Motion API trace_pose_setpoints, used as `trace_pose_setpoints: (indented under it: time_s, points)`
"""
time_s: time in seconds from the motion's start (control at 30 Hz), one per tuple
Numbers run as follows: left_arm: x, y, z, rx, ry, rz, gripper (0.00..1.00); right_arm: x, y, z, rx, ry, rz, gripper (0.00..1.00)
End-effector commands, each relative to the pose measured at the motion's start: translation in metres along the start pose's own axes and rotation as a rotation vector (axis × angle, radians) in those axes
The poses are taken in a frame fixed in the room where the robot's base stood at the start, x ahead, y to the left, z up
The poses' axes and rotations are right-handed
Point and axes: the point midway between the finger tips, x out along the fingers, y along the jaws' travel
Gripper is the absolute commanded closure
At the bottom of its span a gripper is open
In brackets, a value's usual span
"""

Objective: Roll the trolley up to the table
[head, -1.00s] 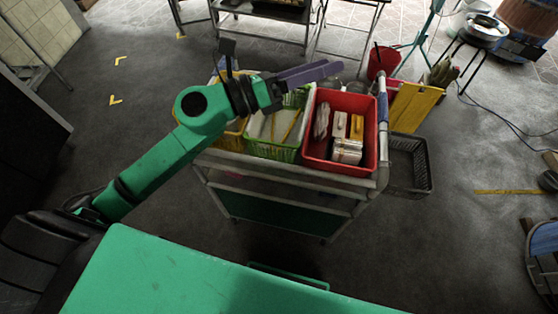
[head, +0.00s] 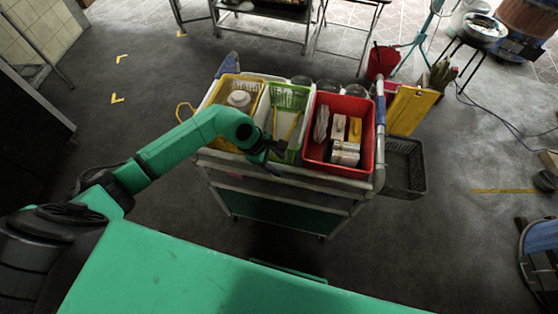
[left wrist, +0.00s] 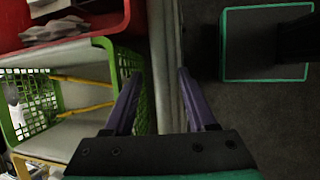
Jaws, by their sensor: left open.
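The trolley (head: 273,189) stands upright on the dark floor in front of me, carrying a yellow basket, a green basket and a red bin on top. My left gripper (left wrist: 159,78) is pointed down at the trolley's near edge; its fingertips are mostly hidden by my arm in the head view. In the left wrist view its two purple fingers are apart, with the trolley's grey edge rail (left wrist: 167,50) running between them. I cannot tell whether they touch it. A metal-framed table (head: 262,14) stands at the far back, cut off by the picture's top. My right gripper is not in view.
A dark crate (head: 405,168) and a yellow panel (head: 412,108) are at the trolley's right side. A red bucket (head: 382,62) and a stool (head: 480,45) stand behind it. Yellow floor marks (head: 118,98) lie on open floor to the left.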

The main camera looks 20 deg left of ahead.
Motion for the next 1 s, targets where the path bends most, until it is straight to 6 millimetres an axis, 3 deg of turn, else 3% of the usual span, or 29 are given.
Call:
trace_pose_setpoints:
  time_s: [0.13,0.37,0.5,0.53,1.0]
  points:
    - [0.015,0.000,0.001,-0.001,-0.001,0.000,0.43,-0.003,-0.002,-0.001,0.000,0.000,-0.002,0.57]
    - [0.017,0.000,0.000,0.001,-0.001,0.000,0.43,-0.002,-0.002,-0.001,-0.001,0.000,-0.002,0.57]
    - [0.016,0.000,0.000,0.000,-0.001,0.000,0.93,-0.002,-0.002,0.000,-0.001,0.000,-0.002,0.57]
    - [0.016,0.000,0.000,0.000,-0.001,0.000,1.00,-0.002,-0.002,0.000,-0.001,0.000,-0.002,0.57]
    - [0.016,0.000,0.000,0.000,-0.001,0.000,1.00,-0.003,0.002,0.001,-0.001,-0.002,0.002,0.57]
